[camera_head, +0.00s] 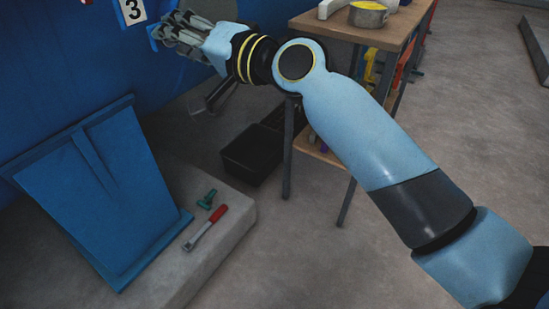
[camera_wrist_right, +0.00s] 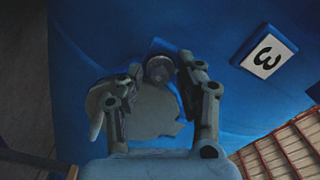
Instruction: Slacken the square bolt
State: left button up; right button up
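My right gripper (camera_head: 180,32) is at the blue wall, just below the white number 3 plate (camera_head: 133,11). In the right wrist view the two fingers of this gripper (camera_wrist_right: 160,72) stand apart, one on each side of a dark grey bolt head (camera_wrist_right: 158,69). Narrow gaps seem to show between the bolt and the fingertips. The bolt's square shape is not clear in this dim view. It sits in front of a blue bracket on the wall. In the head view the bolt is hidden by the gripper. My left gripper is not in view.
A blue sloped panel (camera_head: 95,190) leans at the left on a concrete slab. A red-handled wrench (camera_head: 206,227) and a small green tool (camera_head: 207,199) lie beside it. A wooden table (camera_head: 330,30) and a black bin (camera_head: 250,153) stand near my right arm.

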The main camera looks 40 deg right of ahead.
jog(key=s+d+m+p, duration=0.2)
jog(key=s+d+m, duration=0.2)
jog(key=s+m, duration=0.5)
pick_arm(q)
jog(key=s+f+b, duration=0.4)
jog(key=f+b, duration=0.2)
jog(key=b, duration=0.2)
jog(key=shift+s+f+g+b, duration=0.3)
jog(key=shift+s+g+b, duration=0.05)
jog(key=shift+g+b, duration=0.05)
pick_arm(e)
jog(key=s+a+f+n+g, duration=0.1)
jog(key=s+f+n+g, duration=0.3)
jog(key=f, duration=0.7)
jog(key=s+a+f+n+g+h, duration=0.1)
jog(key=s+f+n+g, duration=0.3)
jog(key=s+f+n, duration=0.5)
notch_tip(320, 180, down, 3)
jog(key=shift+a+f+n+g+h, duration=0.1)
jog(key=shift+a+n+g+h, duration=0.2)
jog(key=shift+n, duration=0.1)
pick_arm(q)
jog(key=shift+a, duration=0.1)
pick_arm(e)
jog(key=shift+s, duration=0.1)
